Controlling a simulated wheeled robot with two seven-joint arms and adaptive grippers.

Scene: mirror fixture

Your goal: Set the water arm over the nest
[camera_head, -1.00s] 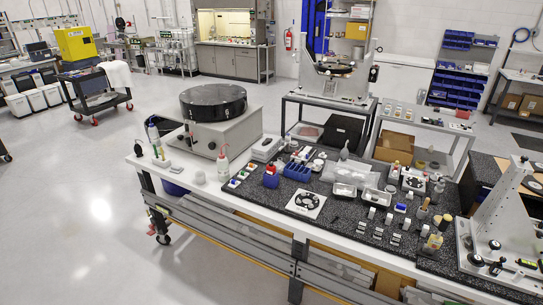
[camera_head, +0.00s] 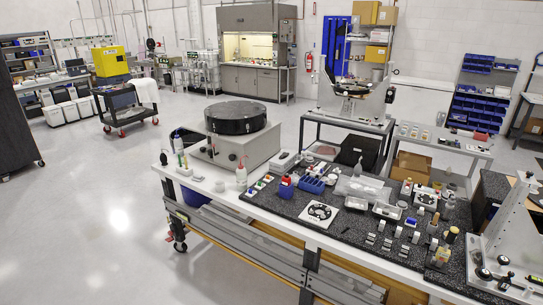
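Neither of my grippers is in view. I cannot tell for certain which parts are the water arm and the nest. A machine with a wide black round drum (camera_head: 236,116) on a pale grey base (camera_head: 250,149) stands at the far left end of the long workbench. A grey fixture with a dark round part in it (camera_head: 350,90) stands on a separate table behind. Another tall grey fixture (camera_head: 508,235) with black knobs is at the right, cut by the frame edge. A white plate with a black round insert (camera_head: 319,214) lies flat on the dark bench mat.
A cart (camera_head: 126,107) stands at back left. Floor (camera_head: 85,220) left of the bench is open.

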